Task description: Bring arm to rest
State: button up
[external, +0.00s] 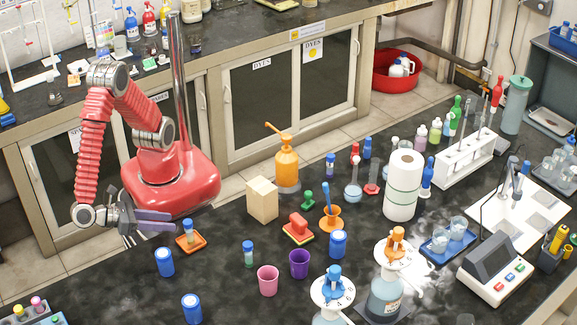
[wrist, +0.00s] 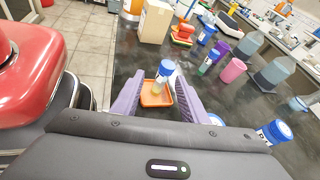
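My gripper (external: 168,221) is at the bench's near-left edge, beside my red base, with its two purple fingers pointing right. The wrist view shows the fingers (wrist: 158,88) spread apart with nothing held between them. A small blue-capped vial (external: 188,228) stands on an orange tray (external: 192,245) just beyond the fingertips. In the wrist view the vial (wrist: 166,70) and tray (wrist: 155,98) appear framed between the fingers. The arm is bent, its forearm hanging down to the gripper.
Blue-lidded jars (external: 164,262), a pink cup (external: 268,281) and a purple cup (external: 299,264) stand on the dark bench. A wooden block (external: 262,200) and orange pump bottle (external: 287,165) stand farther right. Open floor (wrist: 85,40) shows beside the base.

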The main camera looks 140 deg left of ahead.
jog(key=s+a+r+n+h, duration=0.5)
jog(key=a+n+h, duration=0.1)
jog(key=a+n, duration=0.2)
jog(key=s+a+r+n+t+h, duration=0.1)
jog(key=s+a+r+n+h, duration=0.4)
jog(key=n, duration=0.6)
jog(key=a+r+h, duration=0.1)
jog(key=a+h, duration=0.1)
jog(key=shift+a+r, duration=0.3)
jog(key=shift+a, duration=0.05)
